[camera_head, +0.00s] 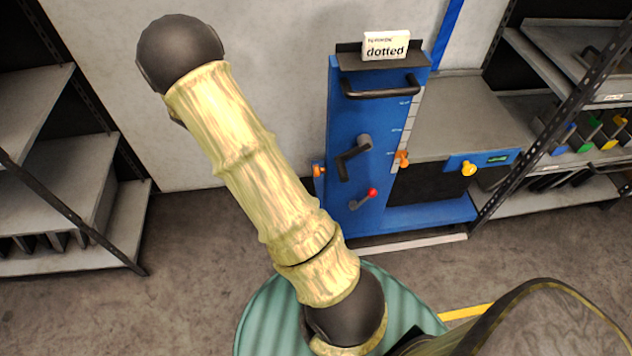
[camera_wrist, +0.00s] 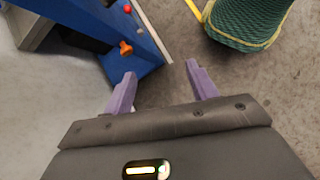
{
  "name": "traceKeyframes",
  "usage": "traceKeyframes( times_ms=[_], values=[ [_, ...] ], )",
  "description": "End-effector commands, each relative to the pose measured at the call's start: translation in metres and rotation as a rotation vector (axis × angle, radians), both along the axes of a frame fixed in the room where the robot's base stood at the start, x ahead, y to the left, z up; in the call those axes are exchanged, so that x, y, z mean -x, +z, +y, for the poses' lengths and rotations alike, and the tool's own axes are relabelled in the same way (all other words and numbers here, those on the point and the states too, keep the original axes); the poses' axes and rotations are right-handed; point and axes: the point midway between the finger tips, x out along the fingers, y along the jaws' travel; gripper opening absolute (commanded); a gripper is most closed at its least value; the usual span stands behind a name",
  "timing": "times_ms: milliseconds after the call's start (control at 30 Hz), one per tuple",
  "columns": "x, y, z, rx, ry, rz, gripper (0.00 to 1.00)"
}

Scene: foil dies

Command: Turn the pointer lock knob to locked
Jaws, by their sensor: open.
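A blue machine column (camera_head: 345,110) stands at the wall. An orange knob (camera_head: 402,158) sits beside the white graduated strip on its right edge. A second orange knob (camera_head: 319,170) sits on its left side; I cannot tell for certain which is the pointer lock knob, nor its setting. In the wrist view one orange knob (camera_wrist: 126,48) shows on the blue body, left of and beyond my fingers; I cannot tell which it is. My gripper (camera_wrist: 160,72) is open, with two purple fingers apart and nothing between them. It is not visible in the head view.
The column carries a black crank (camera_head: 352,158), a red-tipped lever (camera_head: 365,197) and a top handle (camera_head: 382,90). A yellow knob (camera_head: 468,168) is on a blue block to the right. Shelves stand left (camera_head: 70,180) and right. Floor before the column is open.

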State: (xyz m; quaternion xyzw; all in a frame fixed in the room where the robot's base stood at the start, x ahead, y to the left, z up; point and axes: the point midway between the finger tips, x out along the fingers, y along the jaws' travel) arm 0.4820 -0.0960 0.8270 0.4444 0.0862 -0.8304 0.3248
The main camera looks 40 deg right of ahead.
Motion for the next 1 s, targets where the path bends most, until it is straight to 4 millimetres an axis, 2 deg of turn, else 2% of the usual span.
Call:
traceKeyframes(
  times_ms=[33, 300, 500, 600, 700, 1000],
  values=[
    [-0.009, -0.033, -0.007, 0.042, 0.032, 0.061, 0.58],
    [-0.048, -0.12, -0.04, 0.278, 0.171, 0.369, 0.58],
    [-0.071, -0.179, -0.048, 0.469, 0.234, 0.581, 0.58],
    [-0.079, -0.199, -0.047, 0.546, 0.25, 0.659, 0.58],
    [-0.082, -0.208, -0.045, 0.593, 0.255, 0.704, 0.58],
    [-0.083, -0.207, -0.044, 0.61, 0.255, 0.721, 0.58]
  ],
)
